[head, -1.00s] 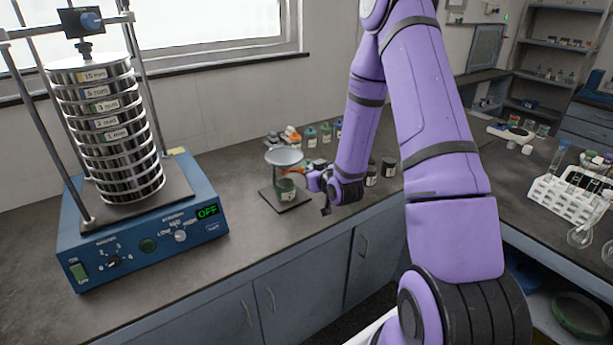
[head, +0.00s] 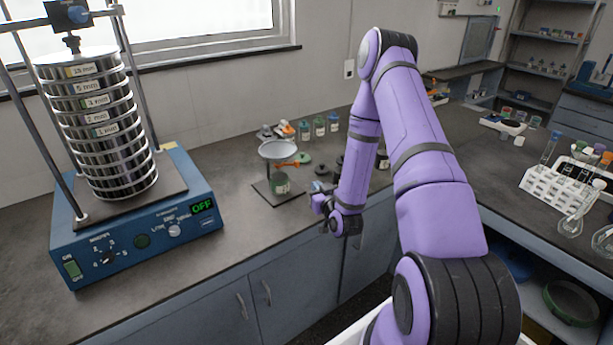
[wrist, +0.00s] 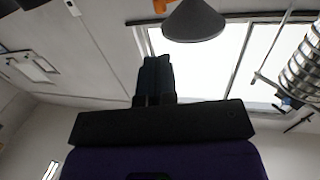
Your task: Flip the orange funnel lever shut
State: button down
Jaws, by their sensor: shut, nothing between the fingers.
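A grey funnel (head: 278,150) stands on a small stand with a dark square base (head: 262,190), left of my arm in the head view. The orange lever (head: 288,163) shows just under the funnel, roughly level; its exact setting is too small to tell. My gripper (head: 318,204) is right of the jar and lower in the picture, apart from the lever. In the wrist view its dark fingers (wrist: 155,75) are shut and empty, with the funnel's underside (wrist: 193,22) beyond them.
The blue sieve shaker (head: 140,225) with its sieve stack (head: 108,130) stands on the left, its display reading OFF. Several small jars (head: 319,126) stand behind the funnel. The counter between shaker and funnel is clear. A white tube rack (head: 560,190) is far right.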

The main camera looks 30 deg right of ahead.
aim_at(298, 164)
jog(key=w, duration=0.4)
jog(key=w+d, duration=0.1)
jog(key=w, duration=0.4)
jog(key=w+d, duration=0.1)
jog(key=w, duration=0.3)
jog(key=shift+w+d+f, duration=0.15)
jog(key=shift+w+f, duration=0.1)
jog(key=shift+d, duration=0.1)
jog(key=w+d+n+g+y, duration=0.3)
jog(key=w+n+y, duration=0.3)
jog(key=n+y, duration=0.3)
jog(key=y, duration=0.4)
jog(key=shift+d+y, duration=0.3)
jog(key=shift+d, duration=0.1)
